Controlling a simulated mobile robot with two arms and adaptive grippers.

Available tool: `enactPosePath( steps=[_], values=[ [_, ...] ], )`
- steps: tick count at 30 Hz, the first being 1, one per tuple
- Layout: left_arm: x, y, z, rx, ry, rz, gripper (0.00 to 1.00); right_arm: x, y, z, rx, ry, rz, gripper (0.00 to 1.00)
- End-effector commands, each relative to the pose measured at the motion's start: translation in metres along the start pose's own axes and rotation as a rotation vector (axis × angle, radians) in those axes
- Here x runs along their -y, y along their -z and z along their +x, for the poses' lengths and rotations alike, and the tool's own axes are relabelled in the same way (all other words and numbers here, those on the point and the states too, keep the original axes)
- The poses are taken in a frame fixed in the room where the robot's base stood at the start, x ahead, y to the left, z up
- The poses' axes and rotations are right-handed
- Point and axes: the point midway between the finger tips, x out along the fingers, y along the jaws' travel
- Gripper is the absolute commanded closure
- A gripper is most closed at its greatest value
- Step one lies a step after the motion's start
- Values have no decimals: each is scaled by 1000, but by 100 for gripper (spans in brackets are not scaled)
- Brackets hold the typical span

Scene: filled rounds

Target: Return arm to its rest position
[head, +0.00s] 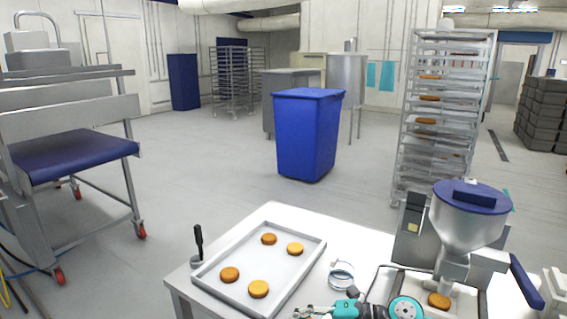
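My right arm, grey and teal, shows at the bottom edge of the head view. Its gripper (303,312) points left, low over the front of the white table (315,285), to the right of the baking tray. The fingers are small and cut by the frame edge, so I cannot tell whether they are open or shut. My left gripper is not in view. A grey baking tray (228,254) holds several golden-brown rounds (295,249), spaced apart. Another round (439,300) sits under the nozzle of the filling machine (465,225).
A small pot (196,261) with a black-handled tool stands left of the tray. A clear ring-like container (341,276) stands right of it. Beyond the table are a blue bin (307,135), a tall rack (398,150) and a wheeled steel stand (125,110). Open floor lies between.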

Motion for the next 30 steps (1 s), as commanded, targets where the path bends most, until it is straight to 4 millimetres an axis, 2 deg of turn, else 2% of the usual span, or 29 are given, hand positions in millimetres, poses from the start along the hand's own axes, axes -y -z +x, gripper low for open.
enactPosePath(
  steps=[1, 2, 4, 6, 8, 11, 14, 15, 18, 21, 24, 30],
  values=[
    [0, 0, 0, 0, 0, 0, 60, -19, 11, 10, 36, -164, 45, 100],
    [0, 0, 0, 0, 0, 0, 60, -32, 13, 11, 72, -262, 76, 100],
    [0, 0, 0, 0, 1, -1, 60, -55, 12, 3, 177, -469, 173, 100],
    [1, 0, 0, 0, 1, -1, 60, -66, 4, -16, 307, -643, 299, 100],
    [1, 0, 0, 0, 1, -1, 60, -61, -6, -38, 438, -762, 427, 100],
    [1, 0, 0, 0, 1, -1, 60, -28, -20, -79, 676, -887, 674, 100],
    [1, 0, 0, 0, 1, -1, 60, 34, -20, -117, 925, -911, 952, 100],
    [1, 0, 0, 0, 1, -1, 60, 61, -13, -129, 1016, -894, 1061, 100],
    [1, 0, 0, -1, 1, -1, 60, 123, 14, -150, 1198, -806, 1294, 100],
    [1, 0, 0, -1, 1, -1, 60, 165, 43, -161, 1310, -706, 1458, 100],
    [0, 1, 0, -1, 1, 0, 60, 194, 71, -168, 1384, -610, 1578, 100],
    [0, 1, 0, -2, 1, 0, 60, 232, 122, -176, 1475, -433, 1753, 100]
  ],
)
